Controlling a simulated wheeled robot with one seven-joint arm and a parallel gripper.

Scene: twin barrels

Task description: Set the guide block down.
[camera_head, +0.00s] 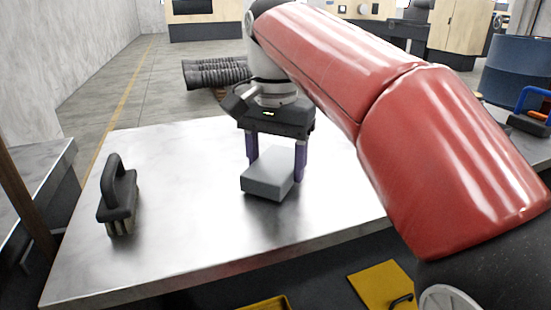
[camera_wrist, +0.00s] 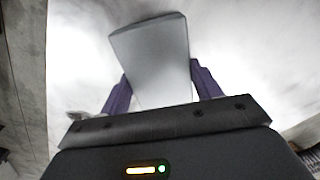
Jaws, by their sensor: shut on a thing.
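The guide block (camera_head: 267,180) is a plain light grey rectangular block over the middle of the metal table (camera_head: 195,215). My gripper (camera_head: 276,165) points down with its purple fingers on either side of the block, shut on it. In the wrist view the block (camera_wrist: 152,60) stands out between the two fingers (camera_wrist: 160,90), slightly tilted in the picture. The block is at or very near the table top; I cannot tell whether its underside touches. The fingers hide parts of its sides.
A black-handled brush (camera_head: 118,200) stands on the table's left part. Free metal surface lies around the block. Past the far edge, black ribbed hoses (camera_head: 215,73) lie low. A blue barrel (camera_head: 518,70) stands at right. A yellow panel (camera_head: 383,285) shows below the near edge.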

